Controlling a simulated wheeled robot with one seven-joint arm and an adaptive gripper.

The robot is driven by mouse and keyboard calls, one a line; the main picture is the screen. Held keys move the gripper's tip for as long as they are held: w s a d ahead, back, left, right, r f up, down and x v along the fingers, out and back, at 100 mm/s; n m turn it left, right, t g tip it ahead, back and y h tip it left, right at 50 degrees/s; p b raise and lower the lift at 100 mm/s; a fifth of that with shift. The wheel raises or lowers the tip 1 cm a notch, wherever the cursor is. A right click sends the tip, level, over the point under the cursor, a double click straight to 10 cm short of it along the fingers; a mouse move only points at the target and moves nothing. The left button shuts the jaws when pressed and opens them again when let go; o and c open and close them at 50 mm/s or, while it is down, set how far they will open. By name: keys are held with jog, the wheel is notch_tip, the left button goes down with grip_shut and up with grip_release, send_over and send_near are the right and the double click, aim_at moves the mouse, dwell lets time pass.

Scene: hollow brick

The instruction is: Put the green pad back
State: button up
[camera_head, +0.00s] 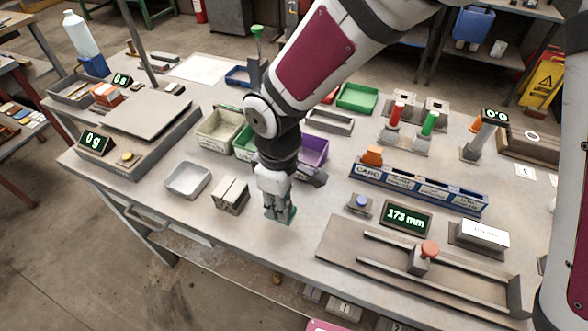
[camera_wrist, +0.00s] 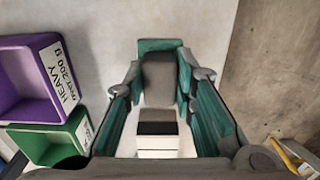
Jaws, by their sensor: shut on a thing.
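My gripper (camera_head: 277,206) points down low over the front middle of the bench, left of the 173 mm display. It is shut on the green pad (camera_head: 283,218), whose green edge shows at the fingertips. In the wrist view green surfaces of the pad (camera_wrist: 160,44) show at the far end between the fingers, next to a dark grey face; the fingers hide much of it. I cannot tell whether the pad touches the bench.
Purple (camera_head: 314,151) and green bins stand behind. A blue rail (camera_head: 418,187) and a slide fixture (camera_head: 400,262) lie right. The bench's front edge is close.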

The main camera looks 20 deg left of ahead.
jog(key=shift+w+a+f, duration=0.15)
jog(key=shift+w+a, duration=0.2)
jog(key=shift+f, duration=1.65)
jog(key=shift+f, duration=0.1)
jog(key=shift+f, duration=0.1)
jog(key=o, duration=1)
notch_tip(320, 180, up, 12)
jog(key=shift+r, duration=0.2)
jog(key=shift+d, duration=0.1)
